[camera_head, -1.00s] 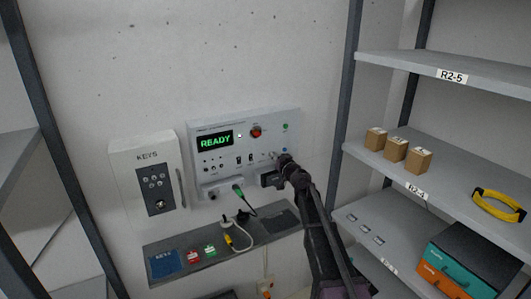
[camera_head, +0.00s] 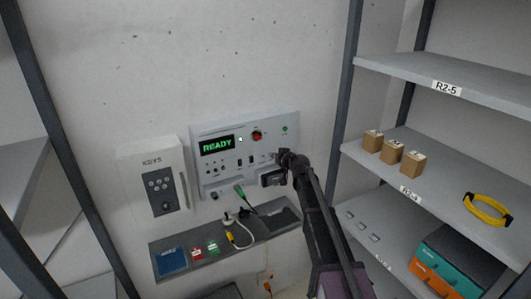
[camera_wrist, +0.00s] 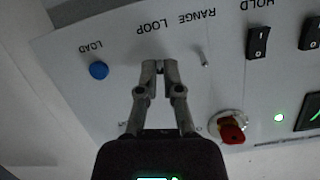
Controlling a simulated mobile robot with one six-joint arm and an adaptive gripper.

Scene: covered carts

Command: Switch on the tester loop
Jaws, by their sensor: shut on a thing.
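The tester panel (camera_head: 228,176) is a white unit on the back wall with a green READY display (camera_head: 216,145). In the wrist view the panel (camera_wrist: 75,110) appears upside down. There the LOOP label (camera_wrist: 154,26) lies just beyond my fingertips. My gripper (camera_wrist: 160,66) is closed at the loop switch, which is hidden between the fingertips. In the head view my gripper (camera_head: 279,155) is at the panel's lower right. A blue LOAD button (camera_wrist: 98,70) and a small RANGE toggle (camera_wrist: 204,57) stand on either side of the fingers.
A red knob (camera_wrist: 232,131) and black HOLD rocker (camera_wrist: 258,43) are nearby. Below the panel is a grey ledge (camera_head: 200,258) with cables above it. A KEYS box (camera_head: 152,172) hangs left. Shelves with small cartons (camera_head: 392,152) stand right.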

